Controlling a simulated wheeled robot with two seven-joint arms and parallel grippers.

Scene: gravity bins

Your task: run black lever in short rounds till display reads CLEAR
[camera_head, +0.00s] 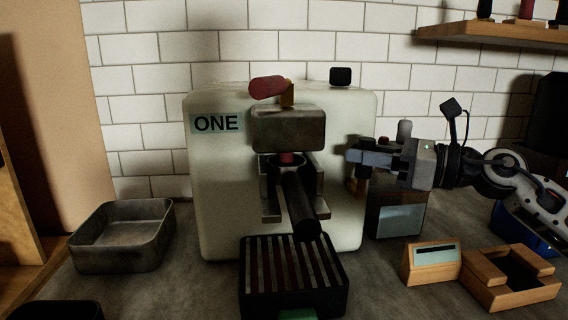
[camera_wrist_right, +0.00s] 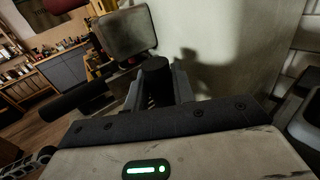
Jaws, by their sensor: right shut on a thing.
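The pale machine (camera_head: 225,200) has a display (camera_head: 217,123) on its upper left front that reads ONE. My right gripper (camera_head: 356,157) is at the machine's right side. In the right wrist view its fingers (camera_wrist_right: 157,85) are shut on the black lever (camera_wrist_right: 155,65), whose dark rounded end shows between them. In the head view the held part of the lever is mostly hidden by the fingers. My left gripper is not in view.
A red-handled lever (camera_head: 267,87) and a black knob (camera_head: 341,76) are on top. A black-handled holder (camera_head: 301,208) juts out above the slatted drip tray (camera_head: 292,278). A metal bin (camera_head: 122,237) stands left; wooden boxes (camera_head: 432,264) stand right.

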